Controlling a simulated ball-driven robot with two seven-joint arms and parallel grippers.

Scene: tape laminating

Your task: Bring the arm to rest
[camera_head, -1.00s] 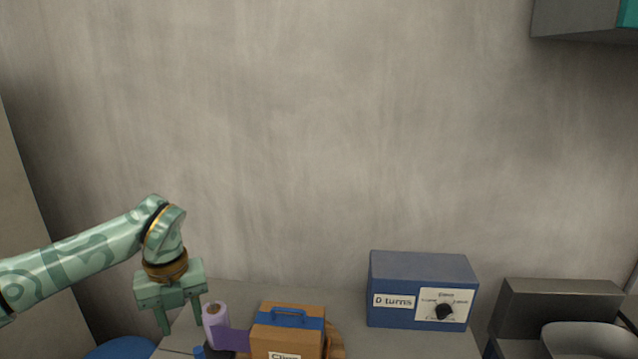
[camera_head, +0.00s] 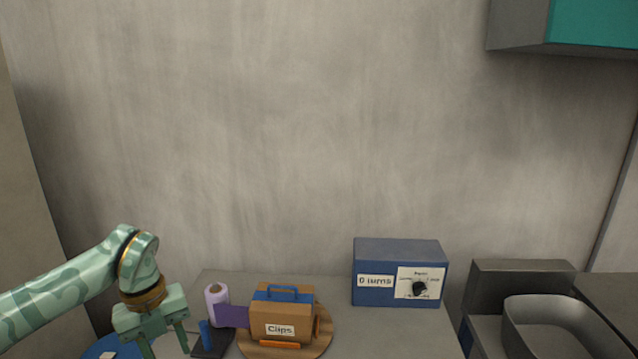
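My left arm comes in from the left, with its green gripper (camera_head: 168,348) pointing down near the table's left edge. Its two fingers are spread apart with nothing visible between them; the tips reach close to the bottom of the picture. My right gripper and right arm are not in view.
A blue box with a dial (camera_head: 400,262) stands right, beside a grey basin (camera_head: 560,325).

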